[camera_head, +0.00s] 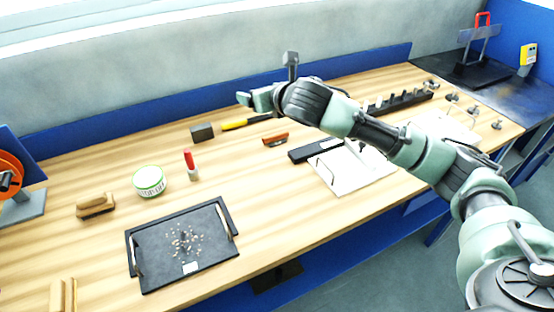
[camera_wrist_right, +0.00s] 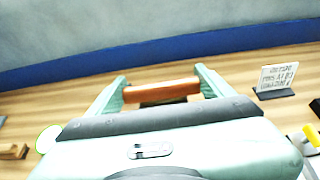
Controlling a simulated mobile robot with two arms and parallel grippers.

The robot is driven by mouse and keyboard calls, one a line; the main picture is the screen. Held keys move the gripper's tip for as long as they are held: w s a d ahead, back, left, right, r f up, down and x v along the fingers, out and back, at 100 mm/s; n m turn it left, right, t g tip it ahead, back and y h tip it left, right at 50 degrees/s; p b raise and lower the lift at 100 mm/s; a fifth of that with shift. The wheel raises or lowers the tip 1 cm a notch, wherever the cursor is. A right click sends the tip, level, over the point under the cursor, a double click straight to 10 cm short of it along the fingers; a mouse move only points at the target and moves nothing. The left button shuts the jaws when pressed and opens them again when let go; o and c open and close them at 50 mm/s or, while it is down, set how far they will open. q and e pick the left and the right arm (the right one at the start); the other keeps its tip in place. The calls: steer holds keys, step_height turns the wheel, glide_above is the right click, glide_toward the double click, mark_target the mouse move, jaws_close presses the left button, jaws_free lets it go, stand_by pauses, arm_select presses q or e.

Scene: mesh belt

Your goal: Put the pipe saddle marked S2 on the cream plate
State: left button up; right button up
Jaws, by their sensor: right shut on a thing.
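In the wrist view a reddish-brown bar (camera_wrist_right: 162,92) with a dark underside lies across the space between the fingers of my right gripper (camera_wrist_right: 160,78), which is shut on it. In the head view my right gripper (camera_head: 254,98) is raised over the back of the table, its fingers to the left. A similar reddish-brown piece (camera_head: 275,139) shows just below the hand. No S2 mark is readable. Small metal pieces (camera_head: 472,110) stand at the far right. A pale plate (camera_head: 340,183) lies right of centre with dark wire shapes on it; another pale sheet (camera_head: 462,126) is partly behind my arm. My left gripper is out of view.
A black tray (camera_head: 150,280) with scattered bits lies at the front left. Nearby are a green-white tub (camera_head: 149,181), a red-capped marker (camera_head: 190,166), a wooden block (camera_head: 95,206), a dark block (camera_head: 202,133) and a yellow tool (camera_head: 234,125). The front centre of the wood is clear.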

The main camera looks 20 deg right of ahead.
glide_above(266, 156)
step_height(266, 156, down, 15)
steer(key=shift+f, duration=2.75)
steer(key=shift+f, duration=0.1)
steer(key=o, duration=1.5)
